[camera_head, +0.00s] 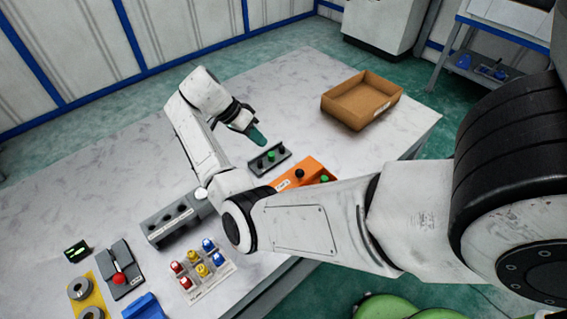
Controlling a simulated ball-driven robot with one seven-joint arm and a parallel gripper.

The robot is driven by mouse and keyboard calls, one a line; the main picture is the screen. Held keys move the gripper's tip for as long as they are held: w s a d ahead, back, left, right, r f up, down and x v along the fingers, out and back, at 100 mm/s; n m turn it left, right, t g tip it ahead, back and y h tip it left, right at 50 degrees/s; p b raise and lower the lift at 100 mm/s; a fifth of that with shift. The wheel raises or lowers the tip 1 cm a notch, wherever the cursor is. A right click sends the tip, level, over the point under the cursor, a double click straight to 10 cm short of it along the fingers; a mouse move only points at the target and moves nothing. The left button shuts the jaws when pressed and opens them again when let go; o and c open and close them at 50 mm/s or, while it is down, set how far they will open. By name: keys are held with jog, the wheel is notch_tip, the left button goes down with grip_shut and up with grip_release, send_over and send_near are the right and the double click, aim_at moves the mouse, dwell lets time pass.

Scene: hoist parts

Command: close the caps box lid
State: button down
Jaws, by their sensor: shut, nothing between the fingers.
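My gripper (257,137), with teal fingers, is shut and empty. It hangs above the table, pointing down and right, just behind a dark grey rack with knobs (279,164). No caps box can be named for certain. An orange box-like block (315,167) with a small white label, a black knob and a green knob lies in front of the rack, partly hidden by my arm. A grey case (160,233) with a label and several dark round spots on top lies left of my arm, its right end near my elbow. I cannot make out a lid on either.
An open, empty-looking brown box (362,101) stands at the table's far right. Red, yellow and blue parts (202,270) sit on a white card in front. A device with a red knob (120,277), a yellow plate with rings (84,289) and a blue piece (143,308) are front left.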

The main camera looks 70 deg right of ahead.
send_over(288, 174)
jog(key=w, duration=0.1)
jog(key=f, duration=0.8)
jog(key=shift+w+d+f, duration=0.1)
jog(key=shift+w+d, duration=0.05)
jog(key=shift+d, duration=0.05)
jog(key=shift+s+a+f, duration=0.2)
jog(key=shift+s+f, duration=0.05)
jog(key=shift+s, duration=0.35)
jog(key=shift+d+f, duration=0.1)
